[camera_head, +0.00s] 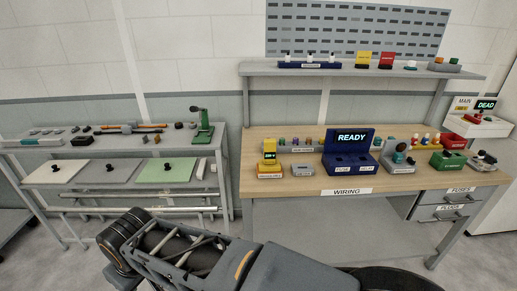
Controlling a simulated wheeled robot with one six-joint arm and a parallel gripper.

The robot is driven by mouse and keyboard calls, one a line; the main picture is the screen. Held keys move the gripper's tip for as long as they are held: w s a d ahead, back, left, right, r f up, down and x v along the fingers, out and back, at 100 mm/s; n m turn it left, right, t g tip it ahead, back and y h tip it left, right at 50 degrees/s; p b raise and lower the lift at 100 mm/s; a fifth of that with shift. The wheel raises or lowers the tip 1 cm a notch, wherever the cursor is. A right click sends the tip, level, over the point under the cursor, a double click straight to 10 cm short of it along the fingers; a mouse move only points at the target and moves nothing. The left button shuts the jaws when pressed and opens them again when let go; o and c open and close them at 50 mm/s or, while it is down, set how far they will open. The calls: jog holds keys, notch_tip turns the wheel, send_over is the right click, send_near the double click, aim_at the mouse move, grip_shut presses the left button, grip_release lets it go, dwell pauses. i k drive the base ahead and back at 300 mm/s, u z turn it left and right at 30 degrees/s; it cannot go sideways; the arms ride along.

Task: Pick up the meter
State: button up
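A yellow device that looks like the meter (269,147) stands upright at the left front of the wooden workbench. My arm crosses the bottom of the picture, well in front of the bench and apart from the meter. No gripper fingers can be made out, so whether they hold anything is hidden.
Small parts line a rail behind. A shelf (360,70) hangs above. A grey side table (100,148) with coloured mats stands left, across a gap.

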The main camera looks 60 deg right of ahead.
aim_at(269, 144)
jog(key=z, duration=0.45)
jog(key=i, duration=0.9)
jog(key=z, duration=1.35)
jog(key=i, duration=0.55)
jog(key=z, duration=0.55)
